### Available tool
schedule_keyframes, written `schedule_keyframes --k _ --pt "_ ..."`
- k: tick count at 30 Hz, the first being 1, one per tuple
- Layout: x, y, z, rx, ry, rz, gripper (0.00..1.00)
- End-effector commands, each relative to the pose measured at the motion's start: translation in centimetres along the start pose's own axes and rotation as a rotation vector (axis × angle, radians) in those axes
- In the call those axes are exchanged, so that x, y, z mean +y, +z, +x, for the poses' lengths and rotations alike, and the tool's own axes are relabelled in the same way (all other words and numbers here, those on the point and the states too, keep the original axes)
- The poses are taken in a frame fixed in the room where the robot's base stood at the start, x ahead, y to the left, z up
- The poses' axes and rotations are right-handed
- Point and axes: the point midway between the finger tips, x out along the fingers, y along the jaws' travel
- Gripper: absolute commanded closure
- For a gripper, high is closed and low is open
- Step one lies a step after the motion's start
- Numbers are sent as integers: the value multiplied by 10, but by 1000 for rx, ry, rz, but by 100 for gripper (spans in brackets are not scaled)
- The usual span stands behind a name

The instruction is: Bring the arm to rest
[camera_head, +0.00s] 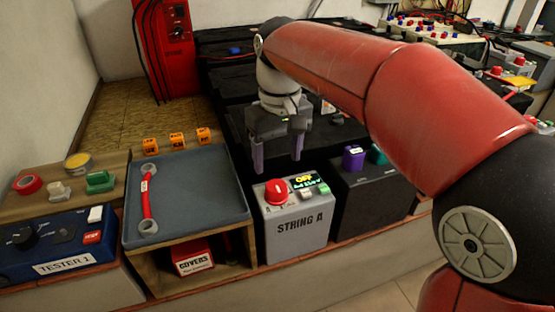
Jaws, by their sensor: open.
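My arm, red with black joints, reaches in from the lower right of the head view, arches over the bench and bends down at the wrist. My gripper (278,158) hangs from it, fingers pointing down and apart, with nothing between them. It is open. It shows above and behind the grey STRING A box (298,232), which has a red knob (276,189) and a small lit display (305,179) on top. I see no contact between the fingers and the box, though the exact gap is hard to judge.
Left of the box is a grey tray (190,232) holding a red wrench (147,197). The blue TESTER 1 unit (60,240) stands far left. A dark battery (372,187) with purple and green caps stands right. A red cabinet (165,50) is behind.

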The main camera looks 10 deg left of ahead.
Motion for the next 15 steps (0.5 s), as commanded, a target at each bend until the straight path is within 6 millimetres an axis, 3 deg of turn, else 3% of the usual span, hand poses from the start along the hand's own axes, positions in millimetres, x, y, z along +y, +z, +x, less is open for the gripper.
schedule_keyframes --k 11,15 --pt "3 4 -1 6 4 10 36" --pt "23 32 -6 52 31 83 36"
